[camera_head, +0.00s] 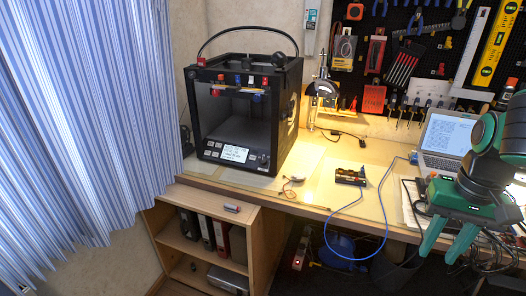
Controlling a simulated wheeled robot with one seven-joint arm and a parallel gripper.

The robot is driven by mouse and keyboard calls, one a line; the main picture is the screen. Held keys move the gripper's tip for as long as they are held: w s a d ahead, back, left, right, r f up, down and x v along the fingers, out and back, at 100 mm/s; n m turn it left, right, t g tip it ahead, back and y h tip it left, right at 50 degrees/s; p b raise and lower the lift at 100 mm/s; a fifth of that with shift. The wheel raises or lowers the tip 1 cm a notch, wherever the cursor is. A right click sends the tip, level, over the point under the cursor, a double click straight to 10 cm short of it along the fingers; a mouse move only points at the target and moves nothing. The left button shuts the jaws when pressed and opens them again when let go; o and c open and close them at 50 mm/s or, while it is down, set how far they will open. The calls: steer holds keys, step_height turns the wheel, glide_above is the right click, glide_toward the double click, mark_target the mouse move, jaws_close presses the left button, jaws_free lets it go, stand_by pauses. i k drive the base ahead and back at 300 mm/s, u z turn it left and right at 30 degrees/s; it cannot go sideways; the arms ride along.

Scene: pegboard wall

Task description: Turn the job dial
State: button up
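A black 3D printer (283,120) stands on the wooden workbench left of centre. Its front panel has a lit white screen (234,153) with small buttons beside it. A small dark knob (263,158) sits to the right of the screen and looks like the job dial; it is too small to read its setting. My green gripper (437,257) is at the lower right, in front of the bench. Its two fingers point down and stand apart, with nothing between them. It is far to the right of the printer and touches nothing of it.
The bench (320,172) has free room before the printer. A small electronics board (350,177) with a blue cable and a laptop (450,138) lie to the right. A low shelf (185,190) with binders stands below left. A striped curtain (80,110) hangs left.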

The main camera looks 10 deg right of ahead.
mark_target(263, 160)
steer(key=u, duration=0.4)
steer(key=i, duration=1.2)
steer(key=u, duration=0.65)
